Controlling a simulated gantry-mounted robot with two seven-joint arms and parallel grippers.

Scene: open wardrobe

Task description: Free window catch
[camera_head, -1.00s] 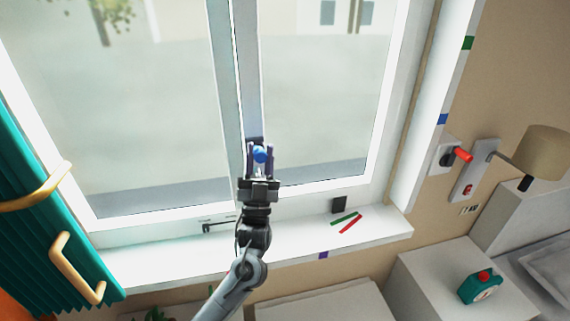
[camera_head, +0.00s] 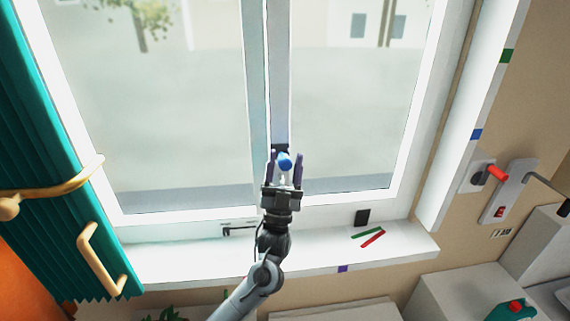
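The window catch shows in the head view as a blue knob (camera_head: 285,161) on a dark mount (camera_head: 280,148), at the window's middle upright. My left gripper (camera_head: 286,162) reaches up to it from below. Its two purple fingers stand apart, one on each side of the knob, with a gap visible. I cannot tell whether either finger touches the knob. The fingers hide part of the catch. The window (camera_head: 170,110) appears closed. My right gripper is not in view.
The white sill (camera_head: 190,262) holds a green strip (camera_head: 367,233) and a red strip (camera_head: 373,239). A dark block (camera_head: 362,217) and a dark latch (camera_head: 238,231) are at the lower frame. A teal curtain (camera_head: 40,150) hangs left; a red-tipped handle (camera_head: 497,173) is on the right wall.

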